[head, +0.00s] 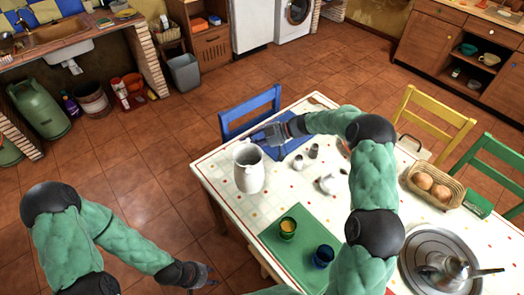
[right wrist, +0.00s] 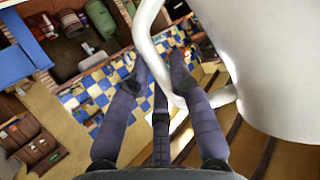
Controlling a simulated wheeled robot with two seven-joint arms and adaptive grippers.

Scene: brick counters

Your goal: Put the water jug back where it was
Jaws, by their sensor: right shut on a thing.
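The white water jug (head: 249,176) is upright at the left end of the table (head: 222,186); I cannot tell whether its base touches the tabletop. My right gripper (head: 270,134) reaches across to the jug's far side. In the right wrist view, its fingers (right wrist: 157,88) are shut around the handle (right wrist: 150,50), and the jug's body (right wrist: 275,65) fills the right side. The handle is mostly hidden in the head view. My left gripper (head: 208,274) is low, over the floor left of the table and away from the jug; its finger opening is unclear.
A blue mat (head: 284,147) and small shakers (head: 313,151) lie close to the jug. A green mat (head: 300,262) holds a green cup (head: 288,228) and a blue cup (head: 323,256). A bread basket (head: 435,187) and metal tray (head: 420,245) are at right. Chairs surround the table.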

